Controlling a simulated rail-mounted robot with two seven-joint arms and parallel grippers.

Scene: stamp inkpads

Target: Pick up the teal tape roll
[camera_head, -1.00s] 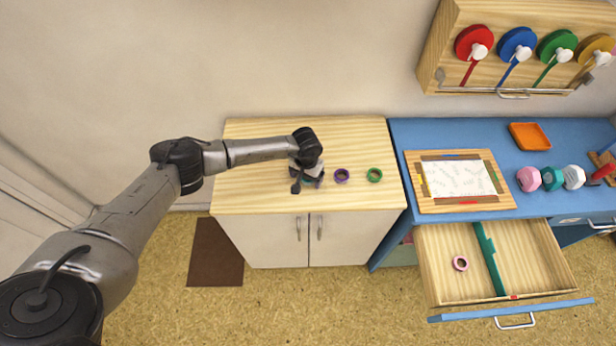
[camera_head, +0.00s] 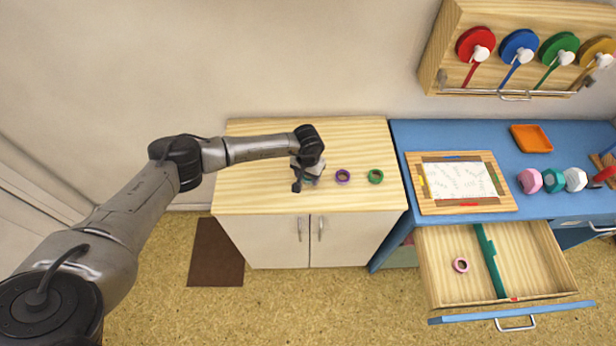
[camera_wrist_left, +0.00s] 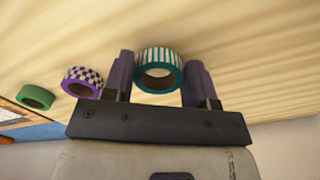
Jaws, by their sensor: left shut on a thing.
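The teal tape roll (camera_wrist_left: 158,72) has a white-striped outer face and a teal rim. In the left wrist view it sits between the two fingers of my left gripper (camera_wrist_left: 160,78), which is shut on it. In the head view my left gripper (camera_head: 308,178) is over the left cabinet top and mostly hides the roll. Whether the roll is clear of the wood is hard to tell. My right gripper is not in view.
A purple checkered roll (camera_head: 343,176) and a green roll (camera_head: 376,176) lie to the right on the wooden cabinet top (camera_head: 260,195). A blue desk with a paper board (camera_head: 460,205) stands further right. Its open drawer (camera_head: 530,262) holds a pink roll (camera_head: 460,265).

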